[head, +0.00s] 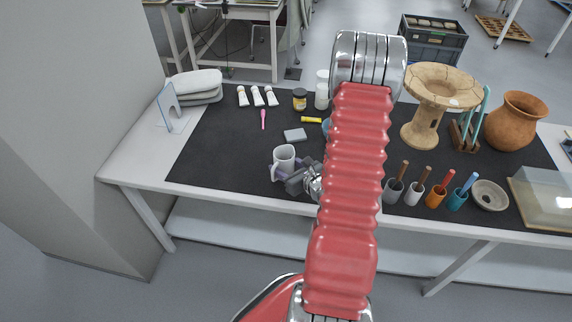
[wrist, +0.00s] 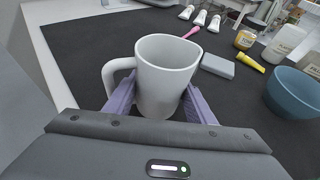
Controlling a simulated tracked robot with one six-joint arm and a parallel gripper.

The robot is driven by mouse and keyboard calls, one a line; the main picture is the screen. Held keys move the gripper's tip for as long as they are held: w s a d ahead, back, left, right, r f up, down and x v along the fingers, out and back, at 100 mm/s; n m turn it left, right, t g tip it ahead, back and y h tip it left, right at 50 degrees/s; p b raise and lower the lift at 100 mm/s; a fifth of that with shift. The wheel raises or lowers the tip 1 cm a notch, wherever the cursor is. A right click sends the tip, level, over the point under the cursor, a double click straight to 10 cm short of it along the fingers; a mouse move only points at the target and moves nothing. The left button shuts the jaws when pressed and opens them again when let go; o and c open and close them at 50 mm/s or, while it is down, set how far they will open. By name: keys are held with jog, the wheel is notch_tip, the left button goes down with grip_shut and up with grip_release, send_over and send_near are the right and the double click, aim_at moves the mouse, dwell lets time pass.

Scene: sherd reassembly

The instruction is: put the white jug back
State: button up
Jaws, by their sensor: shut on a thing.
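The white jug (wrist: 165,85) stands upright between the two purple fingers of my gripper (wrist: 160,105) in the wrist view. Its handle points left there. The gripper is shut on the jug's body. In the head view the jug (head: 284,157) is at the front middle of the black mat, with my gripper (head: 285,172) around it. Whether its base touches the mat cannot be told. My red arm hides part of the mat to its right.
A grey block (head: 295,135), a blue bowl (wrist: 294,92) and a yellow tube (head: 311,120) lie behind and right of the jug. Tool cups (head: 435,196), a goblet-shaped vessel (head: 426,110) and an orange pot (head: 515,121) stand right. The mat's left part (head: 215,150) is clear.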

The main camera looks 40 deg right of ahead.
jog(key=o, duration=1.2)
jog(key=shift+f, duration=0.1)
